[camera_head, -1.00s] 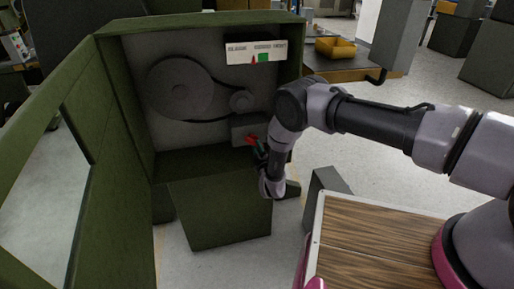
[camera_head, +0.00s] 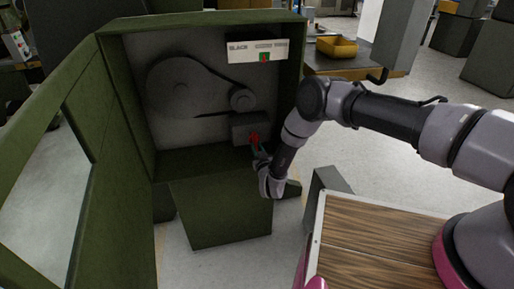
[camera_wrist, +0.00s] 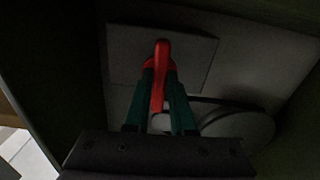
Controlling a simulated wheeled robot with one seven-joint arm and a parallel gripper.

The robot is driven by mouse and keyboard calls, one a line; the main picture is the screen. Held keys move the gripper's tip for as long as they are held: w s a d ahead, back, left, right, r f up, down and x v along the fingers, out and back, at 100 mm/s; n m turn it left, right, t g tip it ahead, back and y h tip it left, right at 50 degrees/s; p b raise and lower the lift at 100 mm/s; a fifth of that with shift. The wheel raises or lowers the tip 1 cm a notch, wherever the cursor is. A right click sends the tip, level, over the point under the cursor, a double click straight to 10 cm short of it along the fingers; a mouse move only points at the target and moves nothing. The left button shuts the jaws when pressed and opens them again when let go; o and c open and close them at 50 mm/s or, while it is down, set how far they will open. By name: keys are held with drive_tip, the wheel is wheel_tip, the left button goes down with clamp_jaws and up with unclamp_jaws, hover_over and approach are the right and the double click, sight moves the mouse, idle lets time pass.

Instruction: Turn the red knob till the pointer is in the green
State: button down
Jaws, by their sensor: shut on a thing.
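The red knob (camera_head: 254,138) sits on a grey block (camera_head: 239,128) inside the green cabinet. In the wrist view the red knob (camera_wrist: 161,62) stands between the two green fingers of my gripper (camera_wrist: 160,92), which is shut on it. In the head view my gripper (camera_head: 260,153) is at the knob, partly hidden by my wrist. The white gauge (camera_head: 237,55) is on the upper right of the cabinet's back wall. Its red pointer (camera_head: 264,59) lies over the green patch (camera_head: 267,55).
Large and small pulleys (camera_head: 185,88) with a dark belt are on the back wall, left of the knob. The cabinet door (camera_head: 50,180) stands open at the left. A wooden-topped surface (camera_head: 375,245) is at the lower right. A yellow bin (camera_head: 337,46) sits on a bench behind.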

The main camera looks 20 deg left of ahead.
drive_tip(key=shift+f+m, duration=0.1)
drive_tip(key=shift+m, duration=0.4)
drive_tip(key=shift+s, duration=0.1)
drive_tip(key=c, duration=0.8)
unclamp_jaws()
drive_tip(key=shift+o, duration=0.2)
drive_tip(key=v, duration=1)
drive_tip(key=shift+s+d, duration=0.25)
drive_tip(key=shift+s, duration=0.05)
